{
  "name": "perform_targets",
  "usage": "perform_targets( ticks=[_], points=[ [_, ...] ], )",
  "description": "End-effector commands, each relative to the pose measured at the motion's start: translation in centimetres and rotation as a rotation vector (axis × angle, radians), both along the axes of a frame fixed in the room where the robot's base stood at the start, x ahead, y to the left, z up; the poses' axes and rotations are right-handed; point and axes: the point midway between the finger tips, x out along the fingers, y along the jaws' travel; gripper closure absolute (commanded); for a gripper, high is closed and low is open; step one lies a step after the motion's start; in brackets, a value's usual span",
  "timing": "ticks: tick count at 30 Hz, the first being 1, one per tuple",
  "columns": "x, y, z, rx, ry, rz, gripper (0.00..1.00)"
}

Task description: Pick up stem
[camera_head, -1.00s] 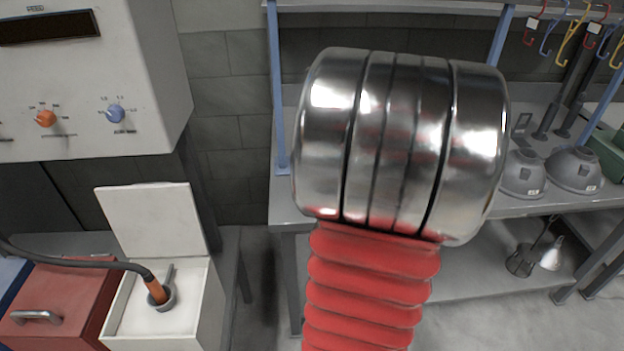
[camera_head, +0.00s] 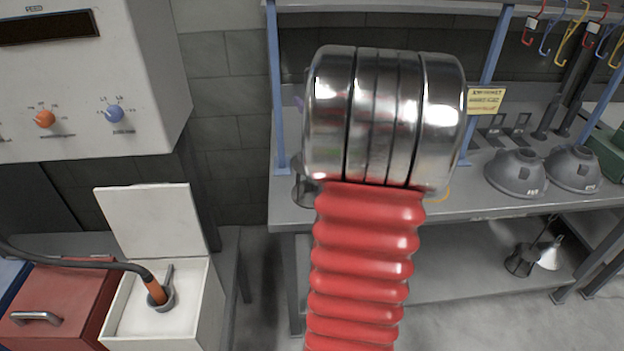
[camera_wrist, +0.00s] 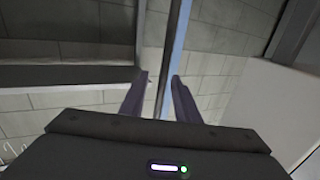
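Two dark upright posts, which look like stems (camera_head: 549,117), stand at the back right of the bench in the head view. I cannot tell which one the task means. My gripper (camera_wrist: 158,77) shows in the wrist view with its two dark fingers apart. A blue-grey upright runs behind and between the fingers; nothing is visibly gripped. In the head view my arm hides most of my gripper and the middle of the bench. No stem is clearly recognisable in the wrist view.
Grey domed hoods (camera_head: 517,173) sit on the bench (camera_head: 470,207) at right. A yellow sign (camera_head: 486,100) stands behind them. Coloured hooks (camera_head: 572,32) hang at top right. Blue shelf uprights (camera_head: 277,90) flank my arm. A white open box (camera_head: 150,235) is at lower left.

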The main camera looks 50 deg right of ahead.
Motion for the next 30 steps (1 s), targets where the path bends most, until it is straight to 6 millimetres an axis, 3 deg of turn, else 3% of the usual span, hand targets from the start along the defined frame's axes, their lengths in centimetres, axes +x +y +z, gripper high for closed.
perform_targets(
  ticks=[5,21,30],
  points=[
    [1.28,-0.56,-0.01,0.0,0.001,0.001,0.71],
    [1.29,-0.57,0.04,-0.001,0.0,0.001,0.72],
    [1.29,-0.57,0.04,-0.001,0.0,0.001,0.93]
  ],
)
